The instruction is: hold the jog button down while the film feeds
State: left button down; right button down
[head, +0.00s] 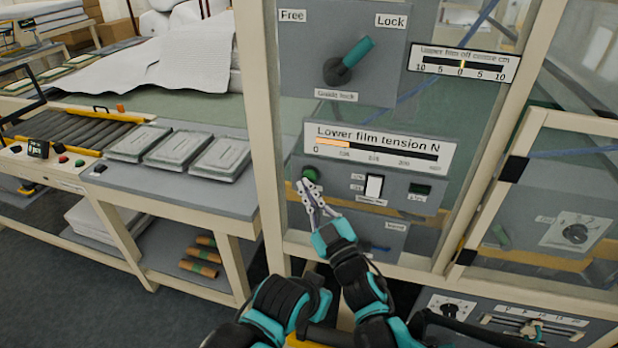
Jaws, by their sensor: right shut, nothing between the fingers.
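A round green button (310,174) sits at the left of the grey control panel under the "Lower film tension N" gauge (380,148). My right gripper (303,186) is shut and empty, its fingertips just below the green button. I cannot tell whether they touch or press it. The gauge bar is short and orange near its left end. A white rocker switch (374,187) and a dark green display (420,189) are to the right of the gripper. My left gripper is not in view.
Above, a panel carries a teal-handled lever (350,60) between "Free" and "Lock". An off-centre gauge (463,66) reads near 0. Frame posts (259,120) flank the panel. A bench (190,186) with several grey packs stands left, beside a roller conveyor (75,128).

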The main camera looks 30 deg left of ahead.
jog(key=shift+w, duration=0.1)
dwell(0.5)
jog(key=shift+w+a, duration=0.1)
jog(key=shift+w, duration=0.2)
jog(key=shift+w+a, duration=0.1)
jog(key=shift+w, duration=0.3)
dwell(3.0)
dwell(1.1)
jog(key=shift+s+d, duration=0.2)
jog(key=shift+s, duration=0.6)
